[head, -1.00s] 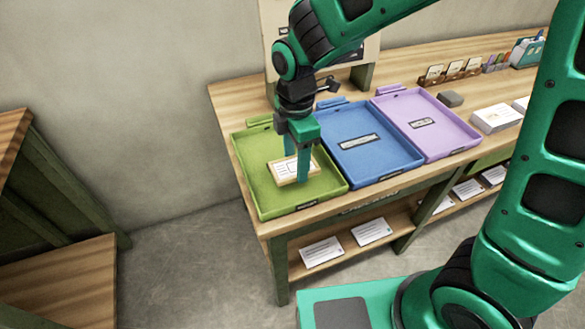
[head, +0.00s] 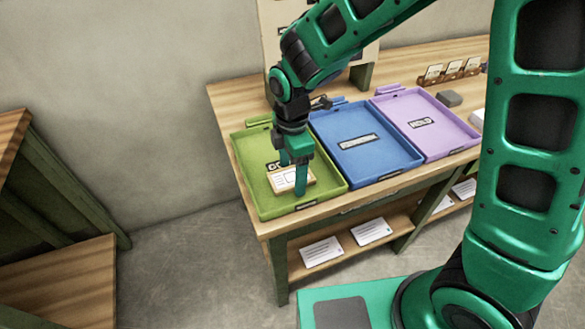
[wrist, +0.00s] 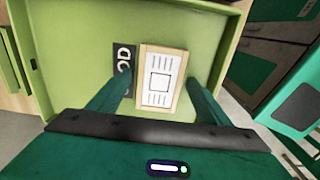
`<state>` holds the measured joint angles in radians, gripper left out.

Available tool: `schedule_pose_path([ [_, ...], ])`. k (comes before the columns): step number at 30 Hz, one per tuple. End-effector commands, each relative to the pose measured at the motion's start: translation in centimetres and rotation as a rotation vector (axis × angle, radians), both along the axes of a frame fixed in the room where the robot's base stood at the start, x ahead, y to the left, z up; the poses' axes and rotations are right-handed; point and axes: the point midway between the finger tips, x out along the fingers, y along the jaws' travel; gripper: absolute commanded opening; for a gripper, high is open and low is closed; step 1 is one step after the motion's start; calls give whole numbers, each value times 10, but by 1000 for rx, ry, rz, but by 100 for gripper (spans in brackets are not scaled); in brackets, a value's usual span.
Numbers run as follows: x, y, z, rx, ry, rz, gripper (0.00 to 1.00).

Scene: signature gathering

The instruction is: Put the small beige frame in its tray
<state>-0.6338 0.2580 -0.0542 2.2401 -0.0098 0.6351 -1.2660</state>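The small beige frame (head: 289,181), a light wood border around a white printed sheet, appears to lie flat in the green tray (head: 325,183). In the wrist view the frame (wrist: 161,79) lies beside the dark label on the tray floor, covering part of it. My gripper (head: 292,177) is low over the tray with its fingers on either side of the frame. In the wrist view the fingers of my gripper (wrist: 160,88) stand apart, with a narrow gap beside the frame, so it looks open. The lower fingertips' height above the floor is hard to tell.
A blue tray (head: 345,160) and a purple tray (head: 445,143) stand to the right on the wooden table. A grey block (head: 449,98) and card holders (head: 453,72) sit behind them. Papers (head: 321,251) lie on the lower shelf. A wooden bench stands at left.

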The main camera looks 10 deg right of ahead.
Motion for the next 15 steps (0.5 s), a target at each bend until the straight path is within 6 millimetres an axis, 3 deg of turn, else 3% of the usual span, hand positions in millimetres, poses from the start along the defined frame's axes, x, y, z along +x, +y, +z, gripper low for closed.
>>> schedule_pose_path([
  [10,0,1,3,0,-1,1,73],
  [15,1,1,21,3,-3,1,73],
])
